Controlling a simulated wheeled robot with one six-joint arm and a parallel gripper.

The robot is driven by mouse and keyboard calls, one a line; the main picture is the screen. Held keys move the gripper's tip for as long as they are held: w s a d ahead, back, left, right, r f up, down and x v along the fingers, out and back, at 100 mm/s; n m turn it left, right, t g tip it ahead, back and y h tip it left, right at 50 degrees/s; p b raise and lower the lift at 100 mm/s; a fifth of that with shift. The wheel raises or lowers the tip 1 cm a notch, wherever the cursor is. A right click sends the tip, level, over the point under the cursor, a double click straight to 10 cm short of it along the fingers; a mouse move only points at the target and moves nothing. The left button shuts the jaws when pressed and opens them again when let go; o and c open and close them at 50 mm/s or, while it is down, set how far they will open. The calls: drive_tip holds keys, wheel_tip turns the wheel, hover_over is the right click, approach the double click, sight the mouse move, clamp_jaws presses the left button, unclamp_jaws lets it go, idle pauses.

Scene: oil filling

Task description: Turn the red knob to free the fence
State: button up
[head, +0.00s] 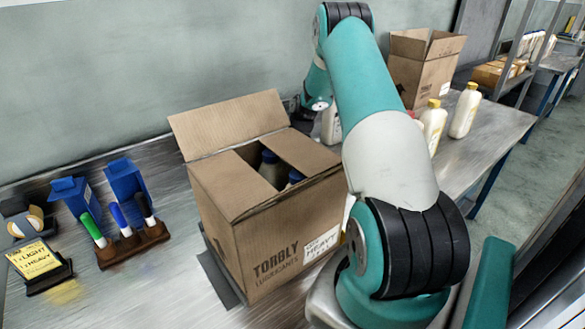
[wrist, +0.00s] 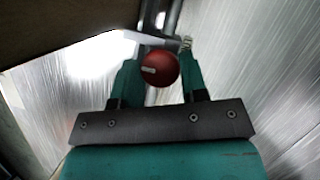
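In the wrist view, the round red knob (wrist: 160,69) with a small pale mark sits between the two teal fingers of my gripper (wrist: 160,78). The fingers lie along its left and right sides, with no clear gap on either side. Just beyond the knob is dark and grey metalwork (wrist: 160,18), perhaps part of the fence; its full shape is not visible. In the head view my arm reaches over to the far side of the open cardboard box, and the gripper, knob and fence are hidden.
The open Torbly carton (head: 290,240) holds bottles with blue caps. White bottles with yellow caps (head: 465,110) and another carton (head: 422,70) stand at the right. Markers in a brown rack (head: 132,245), blue holders (head: 75,196) and a yellow note (head: 34,259) are at the left.

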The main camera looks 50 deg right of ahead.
drive_tip(key=o, duration=0.4)
drive_tip(key=shift+o, duration=0.2)
drive_tip(key=shift+r, duration=0.15)
drive_tip(key=v, duration=0.7)
drive_tip(key=shift+b, duration=0.4)
drive_tip(key=shift+r, duration=0.15)
